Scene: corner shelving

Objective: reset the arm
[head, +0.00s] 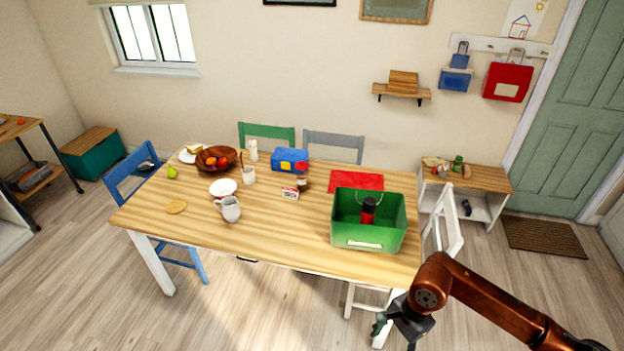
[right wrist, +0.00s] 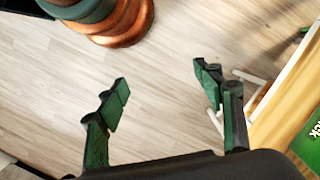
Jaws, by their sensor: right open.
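My right gripper (head: 383,326) hangs low in front of the table's near right corner, beside a white chair. In the right wrist view its two green-black fingers (right wrist: 165,95) are spread apart with only floor between them, so it is open and empty. My copper-coloured right arm comes in from the lower right of the head view. My left gripper is not in view.
The wooden table (head: 290,238) holds a green bin (head: 368,241) with a dark red-and-black bottle (head: 368,211) inside, a white pitcher (head: 229,209) and a fruit bowl (head: 216,158). A white chair (head: 446,226) stands at its right end. Floor at the front left is clear.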

